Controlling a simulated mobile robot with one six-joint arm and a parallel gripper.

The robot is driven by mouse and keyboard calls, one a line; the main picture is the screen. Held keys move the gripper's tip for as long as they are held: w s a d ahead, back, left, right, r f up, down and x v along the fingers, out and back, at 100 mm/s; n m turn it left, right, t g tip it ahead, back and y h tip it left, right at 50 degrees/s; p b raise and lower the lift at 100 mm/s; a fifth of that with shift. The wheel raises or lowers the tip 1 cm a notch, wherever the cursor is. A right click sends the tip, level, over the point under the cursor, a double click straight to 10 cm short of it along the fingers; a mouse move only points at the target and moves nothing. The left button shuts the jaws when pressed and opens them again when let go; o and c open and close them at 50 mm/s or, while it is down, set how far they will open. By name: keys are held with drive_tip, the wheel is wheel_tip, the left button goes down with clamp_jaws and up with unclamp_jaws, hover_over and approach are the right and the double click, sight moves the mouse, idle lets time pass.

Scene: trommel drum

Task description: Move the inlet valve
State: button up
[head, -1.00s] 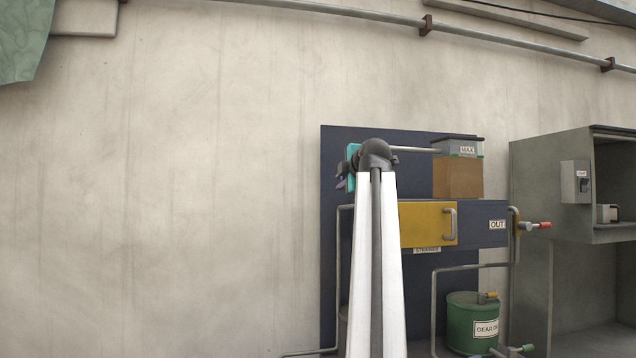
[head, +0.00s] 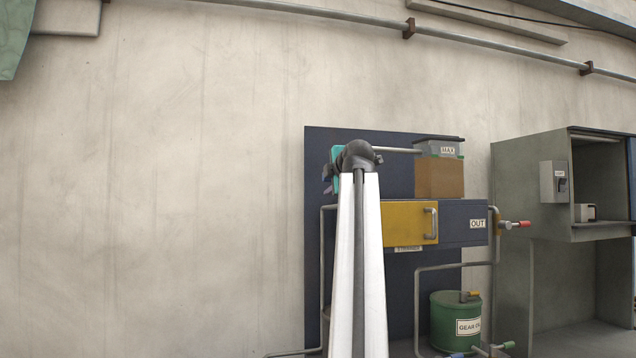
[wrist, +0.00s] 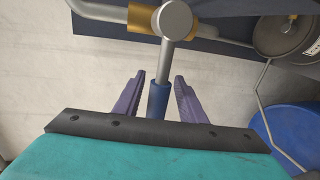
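In the wrist view a valve with a brass body (wrist: 150,20) sits on a grey pipe. Its lever has a round grey hub and a blue grip (wrist: 158,98) pointing toward my gripper (wrist: 160,77). The two purple fingers stand on either side of the blue grip, with a narrow gap visible on each side. My gripper is open around it and holds nothing. In the head view my arm's white link covers the middle of the panel, and only part of the teal gripper body (head: 336,155) shows; the blue-gripped valve cannot be made out there.
The dark panel (head: 400,300) carries a yellow strainer drawer (head: 409,222) and an OUT-labelled box (head: 465,224). A green gear oil drum (head: 456,320) stands below. A grey cabinet (head: 515,180) is at right; the left wall is bare.

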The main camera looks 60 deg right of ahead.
drive_tip(key=shift+s+a+r, duration=0.2)
drive_tip(key=shift+s+a, duration=0.25)
drive_tip(key=shift+a, duration=0.2)
drive_tip(key=shift+s+a+r, duration=0.15)
drive_tip(key=shift+s+a, duration=0.25)
drive_tip(key=shift+a, duration=0.25)
drive_tip(key=p+v, duration=1)
drive_tip(key=shift+s+p, duration=0.35)
drive_tip(key=shift+s, duration=0.1)
idle(0.6)
drive_tip(key=shift+w, duration=0.1)
